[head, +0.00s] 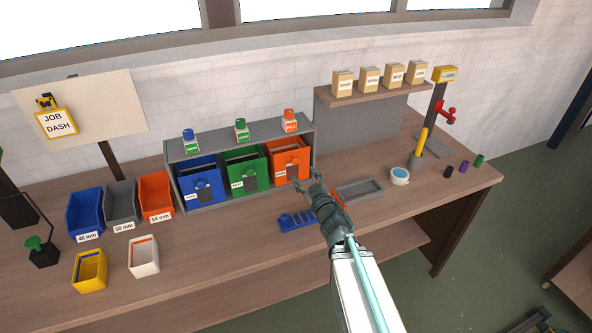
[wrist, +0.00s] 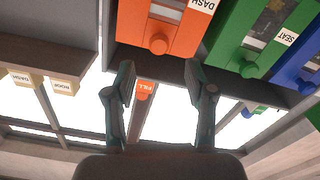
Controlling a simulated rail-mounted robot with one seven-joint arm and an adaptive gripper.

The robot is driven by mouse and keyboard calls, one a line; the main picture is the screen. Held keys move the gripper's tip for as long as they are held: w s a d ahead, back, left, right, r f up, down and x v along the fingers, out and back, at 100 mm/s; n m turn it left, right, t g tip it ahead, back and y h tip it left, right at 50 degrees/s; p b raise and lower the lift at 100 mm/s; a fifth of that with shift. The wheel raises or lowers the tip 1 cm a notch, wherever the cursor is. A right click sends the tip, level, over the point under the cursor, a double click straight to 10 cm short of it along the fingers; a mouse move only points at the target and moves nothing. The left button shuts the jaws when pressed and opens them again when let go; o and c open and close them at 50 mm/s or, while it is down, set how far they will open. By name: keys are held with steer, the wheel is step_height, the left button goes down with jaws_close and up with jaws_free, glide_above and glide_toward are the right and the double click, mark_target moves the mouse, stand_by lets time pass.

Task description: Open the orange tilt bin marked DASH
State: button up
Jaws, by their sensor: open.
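The orange tilt bin (head: 290,150) sits at the right end of a grey rack on the bench, beside a green and a blue bin. In the wrist view, which looks upside down, the orange bin (wrist: 163,12) has a white DASH label and a round orange knob (wrist: 158,43). Its front stands much like those of its neighbours. My gripper (head: 307,179) is in front of the orange bin's lower right. In the wrist view my gripper (wrist: 160,78) is open and empty, its fingers apart on either side of the knob's line. I see no contact with the knob.
The green bin (wrist: 262,35) marked SEAT is close beside the orange one. A blue slotted block (head: 297,221) and a grey tray (head: 358,190) lie on the bench near my gripper. An orange-capped bottle (head: 290,121) stands on the rack top.

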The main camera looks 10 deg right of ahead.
mark_target(297, 163)
steer(key=w, duration=0.2)
steer(key=w+a+p, duration=0.1)
steer(key=w, duration=0.5)
steer(key=shift+w+a+p, duration=0.2)
steer(key=shift+p, duration=0.2)
jaws_close()
steer(key=shift+s, duration=0.1)
